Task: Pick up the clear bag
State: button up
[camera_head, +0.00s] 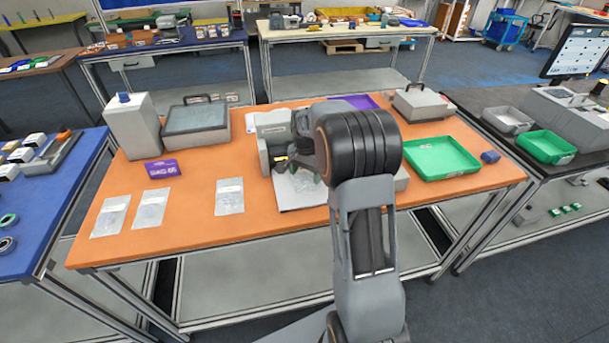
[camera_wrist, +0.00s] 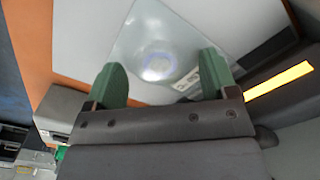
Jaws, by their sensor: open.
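In the wrist view, a clear bag (camera_wrist: 136,36) lies flat on a pale plate (camera_wrist: 92,35), with a bright round shine in its middle and a small printed label near its right edge. My gripper (camera_wrist: 163,76) has its two green fingers spread apart over the near part of this bag, with nothing between them. I cannot tell whether the fingertips touch it. In the head view, my arm hides most of this bag. Three more clear bags, a left one (camera_head: 110,216), a middle one (camera_head: 150,209) and a right one (camera_head: 229,197), lie flat on the orange table (camera_head: 185,225).
A grey scanning device (camera_head: 272,135) stands close behind my gripper. A green tray (camera_head: 440,158) sits at the table's right, with a dark blue cylinder (camera_head: 490,157) nearby.

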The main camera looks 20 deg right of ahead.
jog(key=shift+f, duration=0.5)
jog(key=shift+c, duration=0.4)
jog(key=c, duration=1)
jog(key=shift+r, duration=0.2)
